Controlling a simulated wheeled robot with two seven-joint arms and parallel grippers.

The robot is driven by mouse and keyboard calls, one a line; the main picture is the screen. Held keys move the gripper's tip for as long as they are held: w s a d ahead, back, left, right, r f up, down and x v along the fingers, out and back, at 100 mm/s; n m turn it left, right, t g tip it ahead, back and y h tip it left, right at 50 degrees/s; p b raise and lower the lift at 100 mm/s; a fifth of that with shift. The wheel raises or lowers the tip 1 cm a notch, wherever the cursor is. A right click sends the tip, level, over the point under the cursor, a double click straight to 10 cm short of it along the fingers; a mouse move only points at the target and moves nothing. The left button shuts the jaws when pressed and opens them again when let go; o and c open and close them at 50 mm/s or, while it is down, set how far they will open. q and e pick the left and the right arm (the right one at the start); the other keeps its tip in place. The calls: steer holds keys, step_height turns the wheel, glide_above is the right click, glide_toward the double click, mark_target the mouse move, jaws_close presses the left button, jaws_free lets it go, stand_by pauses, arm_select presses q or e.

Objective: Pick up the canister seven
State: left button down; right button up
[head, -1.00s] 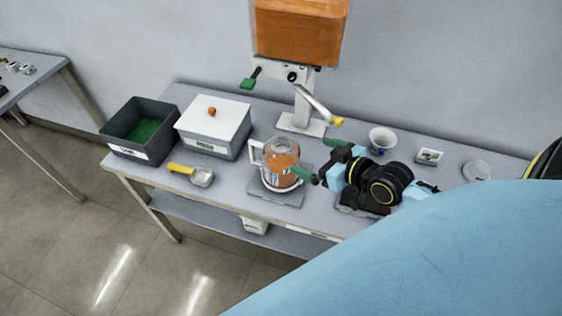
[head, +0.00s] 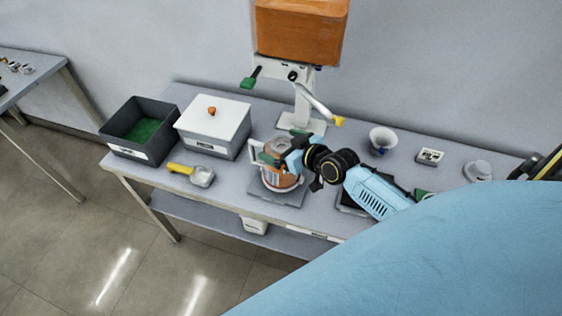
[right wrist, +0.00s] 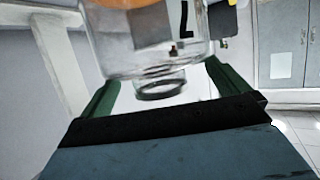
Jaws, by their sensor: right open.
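The canister (head: 283,180), a clear jug with orange contents, a pale handle on its left and a dark-marked label, stands on a grey plate (head: 262,196) near the table's front edge. My right gripper (head: 284,147) is at the canister's upper part, and its arm hides some of the canister's right side. In the right wrist view, the clear canister (right wrist: 150,55) with a dark mark lies ahead of and partly between the open green fingers (right wrist: 160,80). Contact with the fingers cannot be told. My left gripper is not in view.
A dispenser with an orange tank (head: 300,30) stands behind. A white funnel-like cup (head: 382,138) and a small tray (head: 430,157) are on the right.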

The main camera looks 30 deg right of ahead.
steer(key=shift+w+f, duration=0.15)
steer(key=shift+w, duration=0.1)
steer(key=shift+c, duration=0.4)
steer(key=c, duration=1.2)
steer(key=shift+c, duration=0.3)
steer(key=shift+r, duration=0.2)
